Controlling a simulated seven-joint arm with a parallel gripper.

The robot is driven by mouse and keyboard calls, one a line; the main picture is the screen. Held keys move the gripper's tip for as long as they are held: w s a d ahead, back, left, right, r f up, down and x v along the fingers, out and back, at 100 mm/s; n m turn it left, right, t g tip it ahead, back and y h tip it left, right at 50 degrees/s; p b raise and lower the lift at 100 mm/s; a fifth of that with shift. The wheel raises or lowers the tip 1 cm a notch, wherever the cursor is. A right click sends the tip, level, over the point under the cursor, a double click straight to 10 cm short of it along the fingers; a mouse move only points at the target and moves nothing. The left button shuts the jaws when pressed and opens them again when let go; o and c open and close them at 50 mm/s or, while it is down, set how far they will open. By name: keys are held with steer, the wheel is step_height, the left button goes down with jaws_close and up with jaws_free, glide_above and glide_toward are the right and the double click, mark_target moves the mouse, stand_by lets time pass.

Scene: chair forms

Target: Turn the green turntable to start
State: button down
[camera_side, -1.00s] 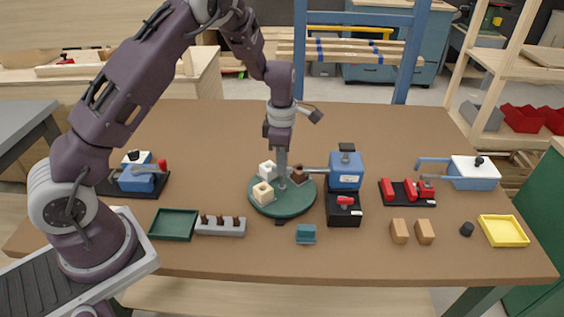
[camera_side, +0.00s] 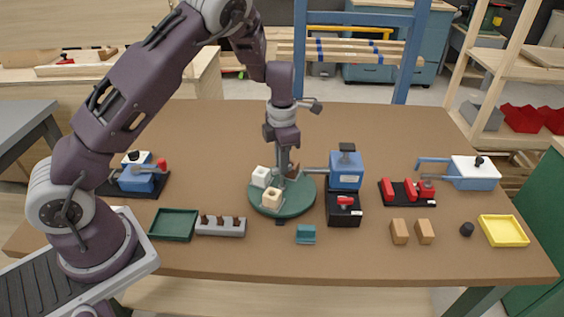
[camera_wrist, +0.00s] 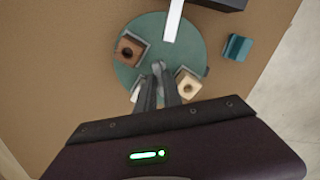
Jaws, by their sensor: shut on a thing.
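The green turntable (camera_side: 300,203) lies on the brown table, and its face also fills the top of the wrist view (camera_wrist: 190,55). It carries a white block (camera_side: 261,177) at the left, a cream block (camera_side: 272,199) in front and a brown block (camera_side: 294,171) at the back right, partly hidden. In the wrist view the brown block (camera_wrist: 130,50) is at upper left and the cream one (camera_wrist: 187,84) at lower right. My gripper (camera_side: 283,177) points down at the turntable's middle, fingers together (camera_wrist: 158,67) on its centre part, which they hide.
A blue box (camera_side: 346,172) on a black base stands right of the turntable, with a grey bar reaching over the rim. A small dark tab (camera_side: 280,222) sits at the front rim. A teal piece (camera_side: 306,234) lies in front. A grey pegged block (camera_side: 220,227) is at left.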

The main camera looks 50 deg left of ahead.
steer(key=shift+w+r+n, duration=0.1)
steer(key=shift+n, duration=2)
steer(key=c, duration=1.5)
jaws_free()
step_height(320, 180, up, 7)
steer(key=shift+r, duration=0.1)
